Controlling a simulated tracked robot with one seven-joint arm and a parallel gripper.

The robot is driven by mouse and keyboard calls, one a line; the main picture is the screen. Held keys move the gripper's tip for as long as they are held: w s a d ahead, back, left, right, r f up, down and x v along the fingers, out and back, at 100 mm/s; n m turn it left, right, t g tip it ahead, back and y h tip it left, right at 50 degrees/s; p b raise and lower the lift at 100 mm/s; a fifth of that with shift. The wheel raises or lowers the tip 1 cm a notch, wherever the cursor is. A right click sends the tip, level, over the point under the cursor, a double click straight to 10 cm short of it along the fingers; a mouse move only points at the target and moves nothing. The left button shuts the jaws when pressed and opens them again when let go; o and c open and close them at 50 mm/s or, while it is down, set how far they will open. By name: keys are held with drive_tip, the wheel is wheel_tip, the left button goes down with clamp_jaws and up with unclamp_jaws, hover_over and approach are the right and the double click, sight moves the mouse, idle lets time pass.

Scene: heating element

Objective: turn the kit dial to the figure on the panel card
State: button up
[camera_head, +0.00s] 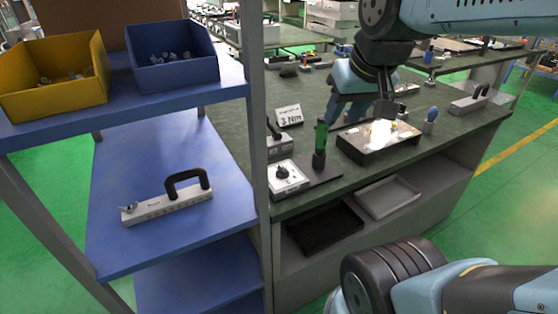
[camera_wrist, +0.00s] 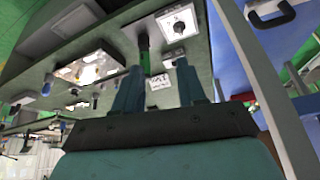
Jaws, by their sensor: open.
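A white box with a round black dial (camera_head: 287,173) sits at the bench's near left corner; the dial's setting is too small to read. It also shows at the top of the wrist view (camera_wrist: 178,24). A card (camera_head: 289,115) behind it reads "3 Nm", with a smaller line above too small to read. A green-handled tool (camera_head: 320,140) stands upright beside the dial box. My gripper (camera_head: 346,112) hangs over the bench, behind and to the right of the dial box and apart from it. In the wrist view its two fingers (camera_wrist: 158,72) are spread and empty.
A dark-sided fixture with a bright, shiny top (camera_head: 370,145) stands right of the green-handled tool. A grey box (camera_head: 279,146) is behind the dial box. A shelf post (camera_head: 258,130) rises close to the dial's left. Blue shelves hold a handled block (camera_head: 165,206) and bins.

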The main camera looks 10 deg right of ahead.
drive_tip(key=w+a+f+n+g, duration=0.1)
drive_tip(key=w+a+f+g, duration=0.2)
drive_tip(key=w, duration=0.7)
drive_tip(key=n+g, duration=0.2)
hover_over(283, 168)
wheel_tip(283, 168, down, 10)
wheel_tip(283, 168, down, 13)
drive_tip(key=shift+w+f, duration=0.1)
clamp_jaws()
